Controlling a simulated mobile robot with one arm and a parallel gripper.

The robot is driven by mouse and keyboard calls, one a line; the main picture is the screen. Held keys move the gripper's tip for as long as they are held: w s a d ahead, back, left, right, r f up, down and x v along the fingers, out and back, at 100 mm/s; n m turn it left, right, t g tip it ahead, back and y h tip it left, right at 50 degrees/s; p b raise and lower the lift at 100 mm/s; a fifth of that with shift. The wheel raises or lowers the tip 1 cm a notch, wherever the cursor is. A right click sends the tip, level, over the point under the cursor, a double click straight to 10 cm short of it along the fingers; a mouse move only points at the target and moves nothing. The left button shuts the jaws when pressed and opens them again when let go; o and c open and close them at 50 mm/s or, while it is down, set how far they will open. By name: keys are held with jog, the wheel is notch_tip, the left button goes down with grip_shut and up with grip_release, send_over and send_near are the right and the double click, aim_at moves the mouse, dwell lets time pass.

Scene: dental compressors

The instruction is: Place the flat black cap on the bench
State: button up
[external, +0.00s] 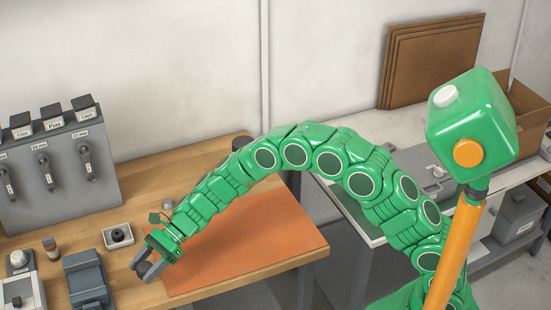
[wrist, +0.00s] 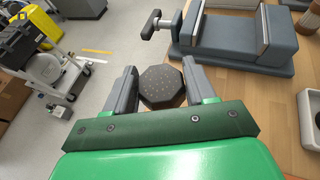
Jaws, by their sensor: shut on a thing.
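The flat black cap (wrist: 162,87) is a dark, many-sided disc with a speckled top in the wrist view. My gripper (wrist: 160,68) is shut on it, with one grey finger on each side. In the external view my gripper (external: 147,270) is low over the front left part of the wooden bench (external: 215,158), near its front edge. There the cap is small and dark between the fingers. I cannot tell whether it touches the bench. The cap's underside is hidden.
An orange mat (external: 250,240) lies right of my gripper. A grey vise (external: 88,280) stands left, and a white tray (external: 118,237) with a dark ring lies behind. A grey rack (external: 60,170) stands at the back left. A wheeled cart (wrist: 50,70) stands on the floor beyond.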

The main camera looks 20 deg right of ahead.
send_over(139, 289)
jog(key=shift+f, duration=3.9)
jog(key=shift+f, duration=0.1)
jog(key=o, duration=1)
jog(key=shift+o, duration=0.2)
jog(key=shift+w+d+r, duration=0.1)
jog(key=shift+d+r, duration=0.1)
jog(key=shift+d, duration=0.05)
jog(key=v, duration=1.1)
jog(key=shift+w+d, duration=0.1)
